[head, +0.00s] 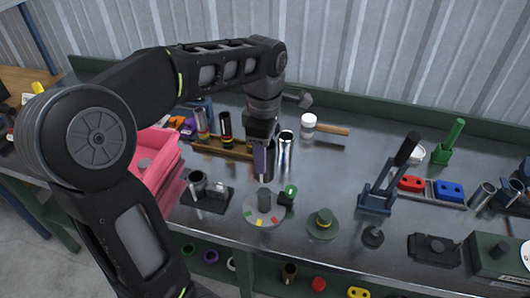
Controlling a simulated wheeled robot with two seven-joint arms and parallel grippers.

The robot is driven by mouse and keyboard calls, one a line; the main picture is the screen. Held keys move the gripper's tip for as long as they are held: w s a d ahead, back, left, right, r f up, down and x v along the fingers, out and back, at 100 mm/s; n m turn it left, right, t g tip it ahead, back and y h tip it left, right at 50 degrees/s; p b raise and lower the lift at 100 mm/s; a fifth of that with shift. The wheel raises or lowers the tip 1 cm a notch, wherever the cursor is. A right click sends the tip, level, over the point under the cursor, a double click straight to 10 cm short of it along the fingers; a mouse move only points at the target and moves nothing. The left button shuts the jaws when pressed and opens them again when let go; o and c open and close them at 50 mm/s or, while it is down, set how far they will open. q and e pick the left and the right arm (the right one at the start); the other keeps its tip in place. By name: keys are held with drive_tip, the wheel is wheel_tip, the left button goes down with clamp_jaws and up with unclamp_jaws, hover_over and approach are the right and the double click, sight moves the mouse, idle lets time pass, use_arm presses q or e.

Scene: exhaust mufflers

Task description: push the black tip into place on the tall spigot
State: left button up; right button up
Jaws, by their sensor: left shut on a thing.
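My left gripper (265,163) points straight down over the bench and is shut on a dark cylindrical piece, which looks like the black tip (266,177). The fingers hide much of it. Below it stands a grey upright post, possibly the tall spigot (264,196), on a round grey plate (253,214) with red, yellow and green patches. The held piece is above or at the top of this post; I cannot tell whether they touch. My right gripper is not in view.
A shiny metal tube (286,150) stands just right of the gripper. A green-topped fitting (290,190) is beside the plate. A pink bin (154,160) stands left, a green round base (322,224) and a toggle clamp (385,185) right. Bare bench (335,165) lies between.

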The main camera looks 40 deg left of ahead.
use_arm(q)
drive_tip(key=b, duration=0.5)
hover_over(264, 193)
drive_tip(key=shift+w+f, duration=0.1)
drive_tip(key=shift+f, duration=3.1)
drive_tip(key=shift+f, duration=0.2)
drive_tip(key=shift+f+b, duration=2.1)
drive_tip(key=shift+f, duration=0.8)
drive_tip(key=shift+f, duration=0.1)
drive_tip(key=o, duration=1.3)
drive_tip(key=shift+o, duration=0.2)
